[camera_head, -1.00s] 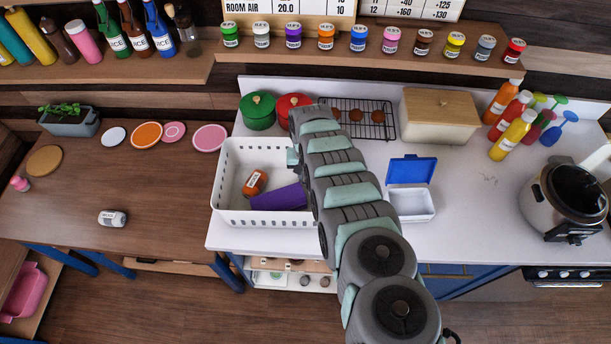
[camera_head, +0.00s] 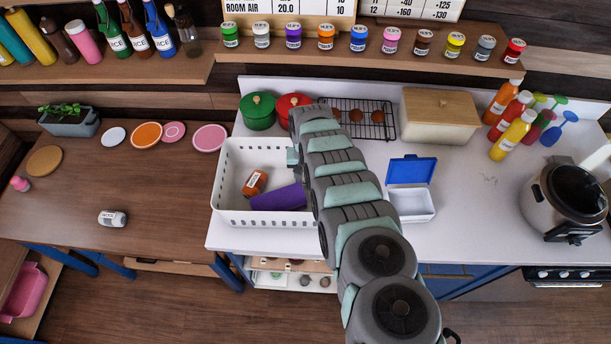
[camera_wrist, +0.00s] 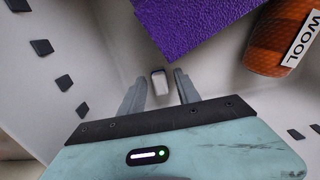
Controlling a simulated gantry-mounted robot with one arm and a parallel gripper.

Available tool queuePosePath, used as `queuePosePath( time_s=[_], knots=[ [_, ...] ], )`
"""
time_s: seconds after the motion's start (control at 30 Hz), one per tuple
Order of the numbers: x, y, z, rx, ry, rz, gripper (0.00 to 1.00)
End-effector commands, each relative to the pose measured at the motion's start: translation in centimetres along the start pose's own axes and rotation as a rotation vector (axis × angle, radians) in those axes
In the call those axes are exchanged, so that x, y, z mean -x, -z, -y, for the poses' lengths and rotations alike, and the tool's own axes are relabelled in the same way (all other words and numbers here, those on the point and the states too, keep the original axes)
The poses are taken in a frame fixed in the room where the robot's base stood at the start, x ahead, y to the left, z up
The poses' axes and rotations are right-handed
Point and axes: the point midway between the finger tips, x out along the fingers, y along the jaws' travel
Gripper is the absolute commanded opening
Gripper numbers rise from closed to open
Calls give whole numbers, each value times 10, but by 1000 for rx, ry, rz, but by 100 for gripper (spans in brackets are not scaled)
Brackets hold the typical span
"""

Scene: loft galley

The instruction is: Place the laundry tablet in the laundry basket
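The white laundry basket (camera_head: 262,217), with slotted walls, stands at the left end of the white counter. Its inner wall also shows in the wrist view (camera_wrist: 45,85). My gripper (camera_wrist: 161,73) is down inside the basket, with its two fingers apart. A small pale block, seemingly the laundry tablet (camera_wrist: 160,82), shows between and beyond the fingertips, with a gap on each side. It appears to be on the basket floor, but its exact height is hard to tell. The head view does not show the tablet, and my arm hides most of the gripper there.
A purple folded item (camera_head: 277,198) and an orange item labelled WOOL (camera_head: 254,182) lie in the basket. Green (camera_head: 258,112) and red (camera_head: 291,105) pots stand behind it. An open blue-lidded box (camera_head: 410,204) stands to the right of my arm.

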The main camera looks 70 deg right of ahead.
Motion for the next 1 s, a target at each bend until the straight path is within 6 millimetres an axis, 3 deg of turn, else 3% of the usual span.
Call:
queuePosePath(
  time_s=[0.43,1.0],
  knots=[
    [37,0,0,2,-2,1,39],
    [107,1,0,1,0,-1,39]
  ],
)
